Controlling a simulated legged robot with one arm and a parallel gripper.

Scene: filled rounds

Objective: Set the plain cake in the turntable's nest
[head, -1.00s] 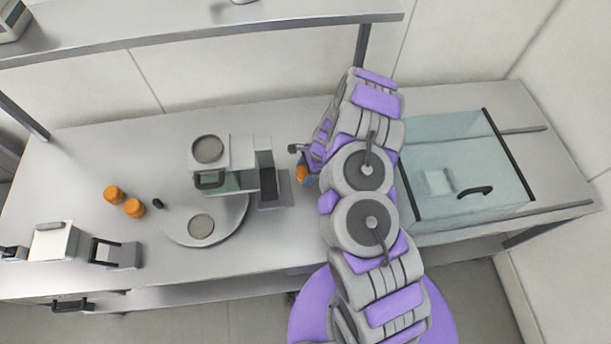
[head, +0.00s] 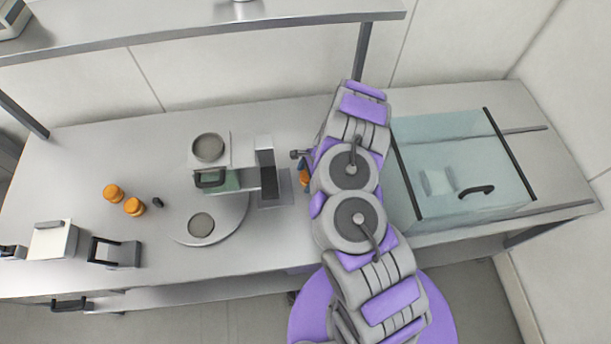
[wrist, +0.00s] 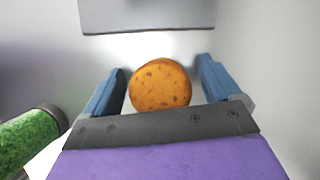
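A round, speckled orange-brown cake (wrist: 160,85) sits between the two blue fingers of my gripper (wrist: 162,66) in the wrist view. Gaps show on both sides of the cake, so the fingers look apart from it. In the head view, a bit of orange (head: 304,178) shows beside my gripper (head: 300,160), mostly hidden by my arm. The turntable (head: 237,217) is a pale grey disc left of my gripper. A round nest (head: 201,225) shows on its front part. Its back is hidden under a box-like machine (head: 222,152).
Two orange rounds (head: 113,193) (head: 134,207) and a small dark piece (head: 157,202) lie left of the turntable. A clear glass case (head: 460,165) stands right of my arm. A green-speckled cylinder (wrist: 28,140) shows at the wrist view's lower left. A shelf (head: 200,30) runs above the counter.

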